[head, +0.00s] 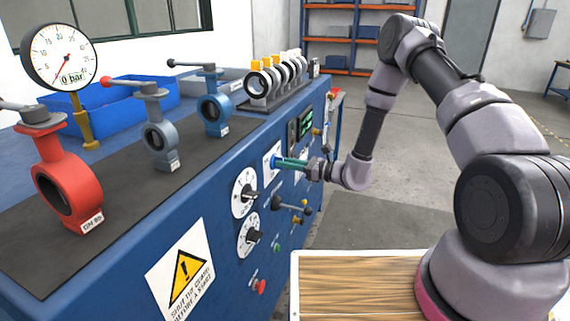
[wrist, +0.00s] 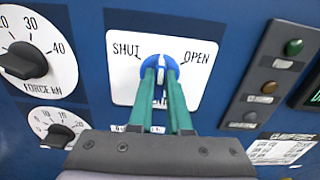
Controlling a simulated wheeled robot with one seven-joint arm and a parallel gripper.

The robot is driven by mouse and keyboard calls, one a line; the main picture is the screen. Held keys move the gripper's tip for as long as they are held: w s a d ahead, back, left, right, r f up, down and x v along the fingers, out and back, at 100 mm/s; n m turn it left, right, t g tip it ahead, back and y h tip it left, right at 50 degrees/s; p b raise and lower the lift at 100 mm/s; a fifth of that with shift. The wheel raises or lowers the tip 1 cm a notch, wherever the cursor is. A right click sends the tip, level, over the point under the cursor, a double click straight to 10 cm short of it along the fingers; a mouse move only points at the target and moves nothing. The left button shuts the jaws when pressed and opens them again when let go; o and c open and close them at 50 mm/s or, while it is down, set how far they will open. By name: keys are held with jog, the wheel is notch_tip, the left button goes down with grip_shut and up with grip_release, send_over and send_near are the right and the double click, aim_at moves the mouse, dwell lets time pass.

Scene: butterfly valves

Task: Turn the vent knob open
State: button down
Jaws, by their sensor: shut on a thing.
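The vent knob (wrist: 159,61) is a round blue knob on a white plate (wrist: 196,86) marked SHUT at upper left and OPEN at upper right. Its white mark appears to stand near upright between the two words, but the fingers partly hide it. My gripper (wrist: 161,76) has two green fingers, one on each side of the knob's grip, shut on it. The lettering below the knob is mostly hidden by the fingers. In the head view my gripper (head: 276,161) reaches the plate (head: 268,158) on the blue panel front from the right.
Force dials with black knobs (wrist: 25,60) lie left of the plate. A button strip (wrist: 272,75) with a green button is on the right. On the bench top stand a red valve (head: 68,180), smaller valves and a pressure gauge (head: 60,56). Open floor lies right of the bench.

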jog(key=m, duration=1.2)
jog(key=shift+w+d+f, duration=0.15)
jog(key=shift+w+f, duration=0.05)
dwell(0.4)
jog(key=c, duration=0.9)
grip_release()
jog(key=shift+o, duration=0.2)
jog(key=v, duration=1)
jog(key=shift+d, duration=0.4)
jog(key=shift+s+r, duration=0.1)
jog(key=shift+s, duration=0.05)
